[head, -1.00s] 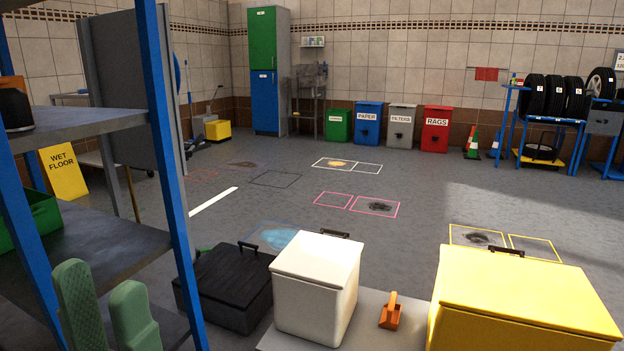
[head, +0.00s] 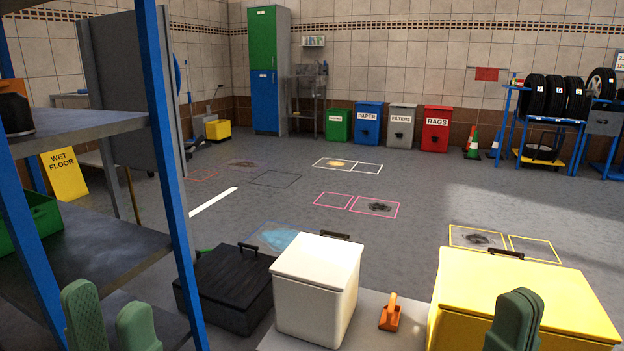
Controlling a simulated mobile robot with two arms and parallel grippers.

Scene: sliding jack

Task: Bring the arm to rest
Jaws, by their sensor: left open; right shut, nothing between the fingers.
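My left gripper (head: 110,312) shows as two green fingers at the bottom left, with a gap between them. It is open and empty, in front of the blue-framed shelf (head: 105,240). My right gripper (head: 516,318) shows at the bottom right, its green fingers together. It is shut with nothing visible in it, and in the picture it overlaps the front of the yellow box (head: 460,300). I cannot tell how far it is from that box. The rest of both arms is out of view.
A white box (head: 310,290) and an orange scoop-like tool (head: 390,312) stand between my grippers on a grey surface (head: 370,335). A black box (head: 225,285) is left of the white one. Floor beyond is mostly open, with painted rectangles and spills.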

